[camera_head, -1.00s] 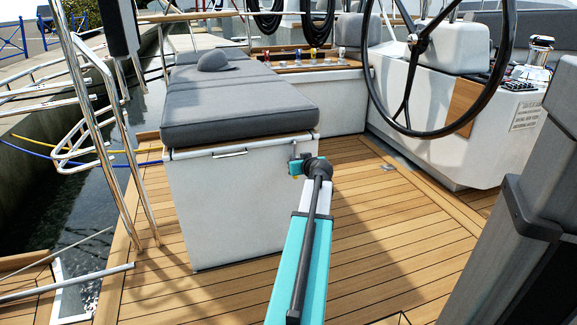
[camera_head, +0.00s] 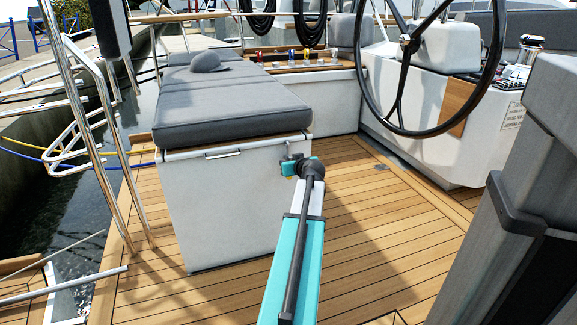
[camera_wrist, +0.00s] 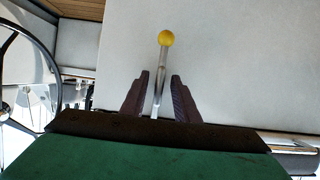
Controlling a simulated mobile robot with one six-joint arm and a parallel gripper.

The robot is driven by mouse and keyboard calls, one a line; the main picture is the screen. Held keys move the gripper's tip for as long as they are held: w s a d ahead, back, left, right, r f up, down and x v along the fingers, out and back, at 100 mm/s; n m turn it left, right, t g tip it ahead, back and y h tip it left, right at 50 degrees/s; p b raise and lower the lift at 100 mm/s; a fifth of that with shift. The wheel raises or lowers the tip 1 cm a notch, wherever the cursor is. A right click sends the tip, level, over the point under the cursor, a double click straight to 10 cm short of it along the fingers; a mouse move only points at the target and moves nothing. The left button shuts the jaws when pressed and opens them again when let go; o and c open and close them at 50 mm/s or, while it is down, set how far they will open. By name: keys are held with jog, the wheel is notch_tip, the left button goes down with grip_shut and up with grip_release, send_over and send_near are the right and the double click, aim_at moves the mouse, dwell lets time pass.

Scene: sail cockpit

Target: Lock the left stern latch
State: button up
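In the wrist view a metal lever with a yellow ball knob (camera_wrist: 165,38) stands out against a pale panel. My gripper (camera_wrist: 160,76) is open, with one dark finger on each side of the lever's rod. Gaps show between the rod and both fingers. The knob reaches past the fingertips. In the head view my gripper (camera_head: 296,165) is at the right front edge of the white locker (camera_head: 215,210), where it and my arm largely hide the lever. The lever's base is hidden behind my gripper body in the wrist view.
A grey cushion (camera_head: 230,115) covers the locker top, and a metal handle (camera_head: 223,155) sits on its front. The steering wheel (camera_head: 400,115) and white console (camera_head: 440,130) stand at the right. Steel rails (camera_head: 85,110) rise at the left. The teak deck (camera_head: 370,240) is clear.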

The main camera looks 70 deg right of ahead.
jog(key=shift+s+r, duration=0.1)
jog(key=p+v, duration=0.4)
jog(key=v, duration=0.9)
jog(key=shift+a, duration=0.25)
dwell(0.4)
